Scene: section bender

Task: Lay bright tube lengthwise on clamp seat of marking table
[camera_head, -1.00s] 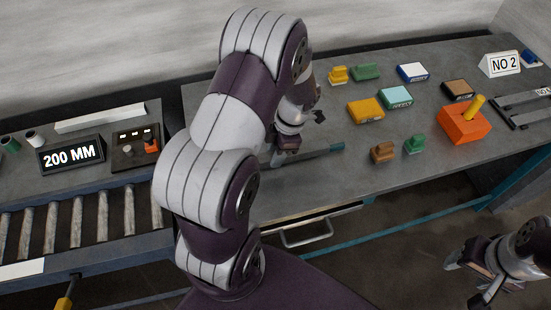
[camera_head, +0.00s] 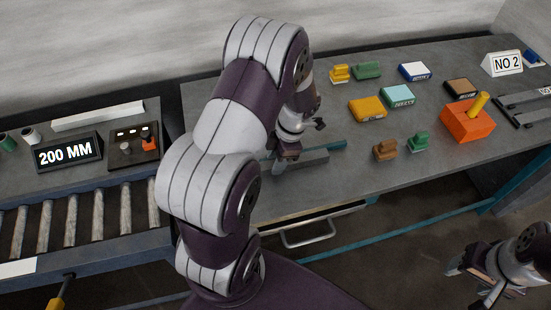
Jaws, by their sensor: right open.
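My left gripper (camera_head: 287,152) points down over the front part of the grey table (camera_head: 340,185) in the middle. My arm hides part of it, so I cannot tell whether it is open or shut. A short grey bar (camera_head: 315,159) shows at its fingertips, beside a teal bar (camera_head: 335,146). I cannot tell whether the grey bar is held, or whether it is the bright tube or part of a clamp seat. My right gripper (camera_head: 470,281) is open and empty at the lower right, low in front of the table.
Several coloured blocks, including a yellow one (camera_head: 367,108), stand to the right. An orange block with a yellow peg (camera_head: 468,122) and a "NO 2" sign (camera_head: 502,63) are farther right. At left are a roller conveyor (camera_head: 98,215), a "200 MM" display (camera_head: 67,153) and a pale bar (camera_head: 98,116).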

